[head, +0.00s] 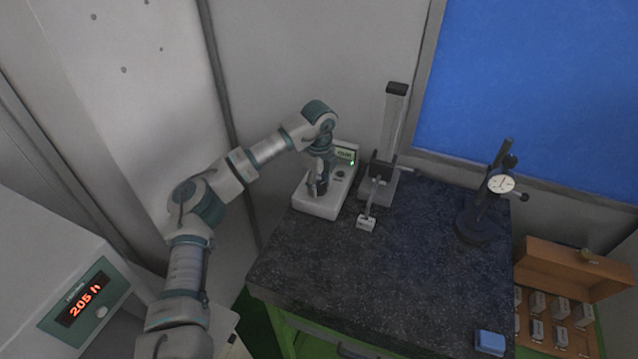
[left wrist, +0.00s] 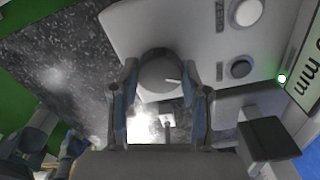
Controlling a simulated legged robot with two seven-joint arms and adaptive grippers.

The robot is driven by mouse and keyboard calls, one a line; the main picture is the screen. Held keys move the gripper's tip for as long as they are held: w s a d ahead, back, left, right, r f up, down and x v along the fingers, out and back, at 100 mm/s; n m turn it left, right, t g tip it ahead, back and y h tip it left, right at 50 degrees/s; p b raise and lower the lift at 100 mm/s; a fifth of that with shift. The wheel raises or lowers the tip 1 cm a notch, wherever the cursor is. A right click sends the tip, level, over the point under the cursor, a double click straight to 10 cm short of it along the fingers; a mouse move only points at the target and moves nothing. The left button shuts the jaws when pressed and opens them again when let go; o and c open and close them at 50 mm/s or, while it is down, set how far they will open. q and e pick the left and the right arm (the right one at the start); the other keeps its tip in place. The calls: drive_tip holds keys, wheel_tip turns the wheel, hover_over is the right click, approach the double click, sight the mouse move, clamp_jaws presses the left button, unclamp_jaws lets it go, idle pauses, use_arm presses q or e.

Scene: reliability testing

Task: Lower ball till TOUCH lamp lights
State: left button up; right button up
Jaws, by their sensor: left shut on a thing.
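A white control unit (head: 318,205) stands at the back left of the dark bench. It has a display (head: 345,155), a round grey knob (left wrist: 158,72) and buttons. My left gripper (head: 318,188) is above the unit; in the left wrist view its two fingers (left wrist: 160,78) are shut on the knob, one on each side. A small green lamp (left wrist: 282,78) glows beside the display; I cannot read a TOUCH label by it. A column stand (head: 384,168) next to the unit has an arm over a small pale block (head: 366,222). I cannot make out the ball.
A dial gauge on a stand (head: 500,185) is at the back right of the speckled bench top (head: 390,270). A blue box (head: 490,342) sits near the front right corner. An open wooden case (head: 575,272) is beyond the right edge. The bench middle is clear.

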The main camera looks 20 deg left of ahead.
sight(319, 184)
use_arm(q)
drive_tip(key=shift+w+r, duration=0.1)
drive_tip(key=shift+r, duration=0.05)
idle(0.3)
drive_tip(key=o, duration=0.9)
drive_tip(key=shift+c, duration=0.2)
drive_tip(key=shift+o, duration=1.4)
wheel_tip(319, 184, up, 12)
drive_tip(key=shift+w+a+f, duration=0.1)
drive_tip(key=shift+f, duration=0.1)
